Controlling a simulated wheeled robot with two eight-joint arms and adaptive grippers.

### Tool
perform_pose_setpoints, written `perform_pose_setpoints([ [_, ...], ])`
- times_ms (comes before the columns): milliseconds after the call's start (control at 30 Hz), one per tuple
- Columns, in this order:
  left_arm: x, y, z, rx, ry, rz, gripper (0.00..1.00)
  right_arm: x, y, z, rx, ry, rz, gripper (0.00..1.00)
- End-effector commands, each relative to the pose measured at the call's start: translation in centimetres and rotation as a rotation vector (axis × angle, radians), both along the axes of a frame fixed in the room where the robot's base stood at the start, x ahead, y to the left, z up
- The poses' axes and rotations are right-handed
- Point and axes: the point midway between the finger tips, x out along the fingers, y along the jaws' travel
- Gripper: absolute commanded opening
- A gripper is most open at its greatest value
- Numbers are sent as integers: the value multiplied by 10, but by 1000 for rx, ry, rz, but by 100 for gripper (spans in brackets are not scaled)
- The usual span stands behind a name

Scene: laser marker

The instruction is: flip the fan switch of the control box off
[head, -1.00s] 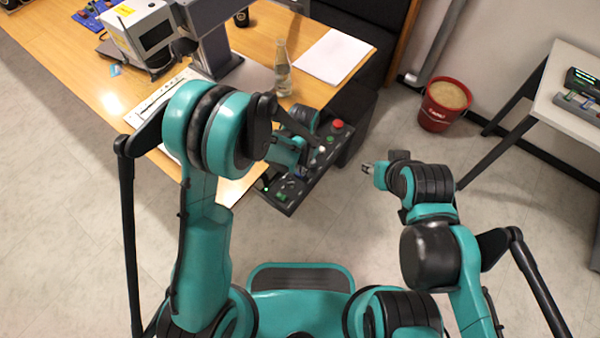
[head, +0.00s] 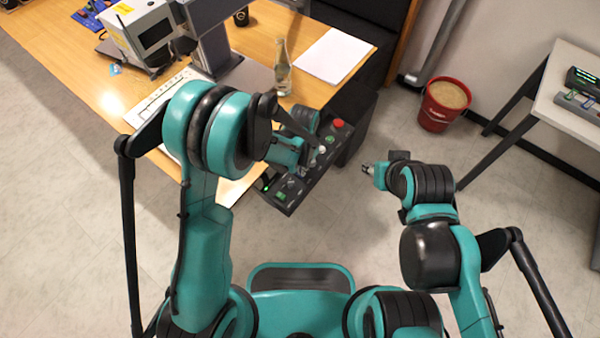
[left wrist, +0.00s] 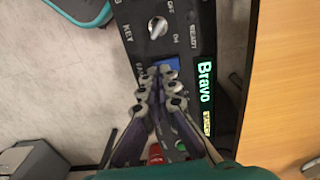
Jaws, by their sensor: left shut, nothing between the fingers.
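The black control box (head: 330,160) is at the table's front right edge in the head view, with a red button (head: 338,124) at its far end. In the left wrist view its panel (left wrist: 133,38) shows a silver key knob (left wrist: 157,27), a lit "Bravo" display (left wrist: 205,85) and a blue switch (left wrist: 170,65) beside a partly hidden label. My left gripper (left wrist: 163,76) is shut and empty, its tips over the blue switch's edge; contact and the switch's position cannot be told. It also shows in the head view (head: 304,170). My right gripper (head: 368,168) is away to the right over the floor.
A marking machine (head: 145,32) stands at the back left. A red bucket (head: 440,108) is on the floor at right.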

Motion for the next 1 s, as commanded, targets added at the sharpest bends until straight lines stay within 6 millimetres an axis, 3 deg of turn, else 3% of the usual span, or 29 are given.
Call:
perform_pose_setpoints([
  [1000,0,0,-16,0,0,0,0,0,0,-14,0,0,0,40],
])
